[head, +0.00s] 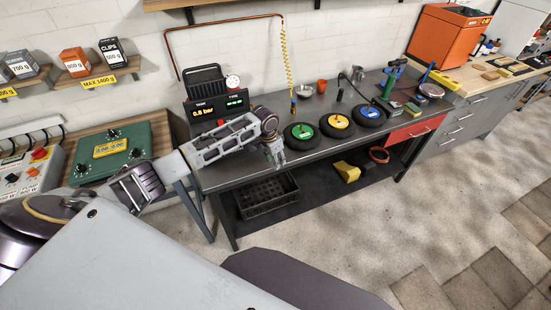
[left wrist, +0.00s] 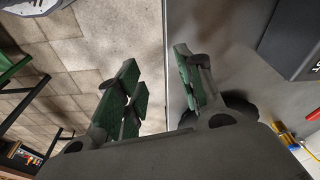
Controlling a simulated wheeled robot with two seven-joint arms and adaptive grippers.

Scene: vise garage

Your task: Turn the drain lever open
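I cannot clearly pick out the drain lever in either view. A dark compressor unit with a display reading 0.8 bar (head: 215,108) stands at the left end of the workbench; my left arm partly covers its front. My left gripper (head: 275,157) hangs over the bench's front edge, in front of the unit and left of the green-hubbed wheel. In the left wrist view its two green-padded fingers (left wrist: 160,66) are apart with nothing between them. A dark box, apparently the unit, shows at the upper right (left wrist: 292,35). My right gripper is not in view.
Wheels with green (head: 302,131), yellow (head: 337,122) and blue hubs (head: 369,113) lie along the workbench (head: 325,149). A coiled yellow hose (head: 286,62) hangs behind them. A black crate (head: 268,194) sits on the lower shelf. Floor in front is clear.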

